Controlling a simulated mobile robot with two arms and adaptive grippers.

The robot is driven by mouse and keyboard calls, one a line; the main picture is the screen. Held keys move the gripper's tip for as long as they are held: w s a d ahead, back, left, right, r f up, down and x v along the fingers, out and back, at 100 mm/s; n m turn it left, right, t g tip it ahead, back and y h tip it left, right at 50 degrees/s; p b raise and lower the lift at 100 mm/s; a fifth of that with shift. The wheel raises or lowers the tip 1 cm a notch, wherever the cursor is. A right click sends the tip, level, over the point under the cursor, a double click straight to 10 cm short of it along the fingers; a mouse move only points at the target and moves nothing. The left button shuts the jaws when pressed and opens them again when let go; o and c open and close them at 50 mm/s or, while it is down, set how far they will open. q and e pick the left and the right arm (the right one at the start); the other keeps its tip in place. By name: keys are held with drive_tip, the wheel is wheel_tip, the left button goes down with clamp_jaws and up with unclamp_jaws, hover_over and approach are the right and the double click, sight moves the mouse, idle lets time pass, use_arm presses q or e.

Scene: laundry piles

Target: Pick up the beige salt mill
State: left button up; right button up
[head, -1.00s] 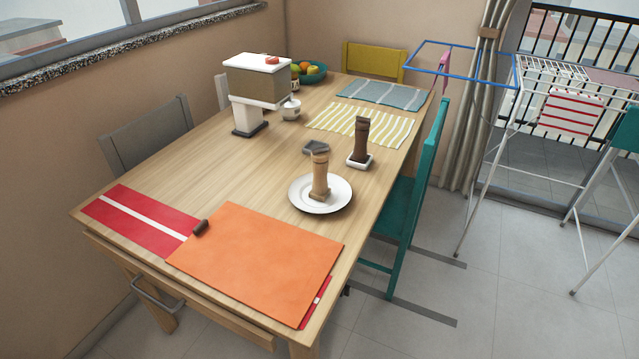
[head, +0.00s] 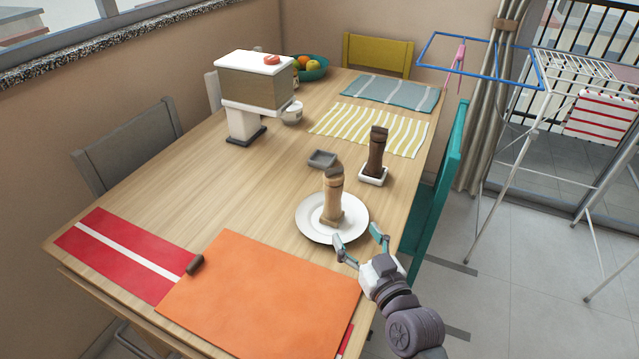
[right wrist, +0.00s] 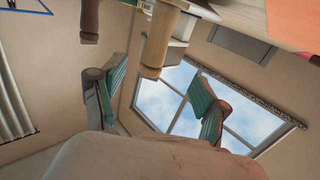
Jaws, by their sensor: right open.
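The beige salt mill (head: 333,198) stands upright on a white plate (head: 304,228) near the right edge of the table. It also shows upside down in the right wrist view (right wrist: 158,42), between and beyond the fingers. My right gripper (head: 357,237) is open and empty at the plate's near right rim, its fingers toward the mill and apart from it. Both teal-padded fingers show in the right wrist view (right wrist: 156,76). My left gripper is not in view.
A dark brown mill (head: 377,153) stands on a small white dish just behind the plate. A grey dish (head: 321,159) lies to its left. An orange mat (head: 262,298) lies in front of the plate. A teal chair (head: 438,190) stands at the table's right side.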

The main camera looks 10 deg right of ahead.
sight(337, 197)
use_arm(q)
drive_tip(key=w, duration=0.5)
use_arm(e)
drive_tip(key=w, duration=0.4)
drive_tip(key=w+a+r, duration=0.1)
drive_tip(key=w, duration=0.2)
drive_tip(key=shift+a, duration=0.1)
drive_tip(key=w, duration=0.3)
drive_tip(key=shift+a, duration=0.2)
drive_tip(key=w, duration=0.2)
drive_tip(key=shift+w+a, duration=0.2)
drive_tip(key=shift+w, duration=0.1)
drive_tip(key=shift+w+a+f, duration=0.1)
drive_tip(key=shift+w, duration=0.45)
drive_tip(key=shift+c, duration=0.8)
drive_tip(key=c, duration=1.1)
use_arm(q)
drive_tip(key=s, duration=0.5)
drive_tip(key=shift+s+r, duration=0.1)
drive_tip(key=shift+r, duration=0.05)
use_arm(e)
clamp_jaws()
